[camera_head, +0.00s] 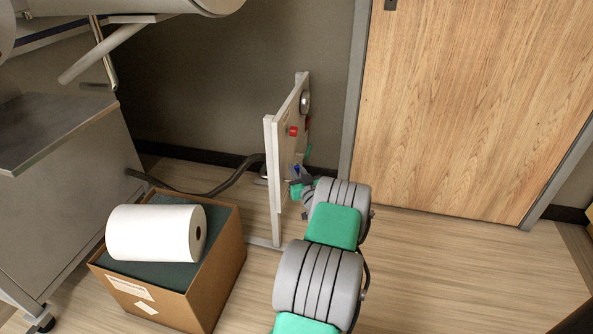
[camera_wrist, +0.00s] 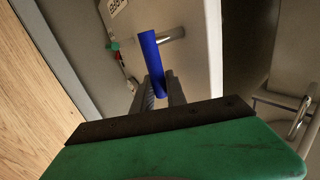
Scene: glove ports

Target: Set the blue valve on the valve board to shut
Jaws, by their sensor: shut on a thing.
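The valve board (camera_head: 286,130) is a pale upright panel seen nearly edge-on in the head view; it also shows in the wrist view (camera_wrist: 192,75). The blue valve handle (camera_wrist: 152,55) is a straight blue lever in front of the board, beside a short metal pipe (camera_wrist: 172,34). My gripper (camera_wrist: 158,92) is shut on the lower end of the blue handle. In the head view my gripper (camera_head: 300,183) is at the lower part of the board, and only a little blue shows there. The jaws partly hide the handle.
A red part (camera_head: 293,131) is higher on the board. A cardboard box (camera_head: 215,265) with a white paper roll (camera_head: 155,232) on top stands left of my arm. A wooden door (camera_head: 465,100) is to the right. The floor before the door is clear.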

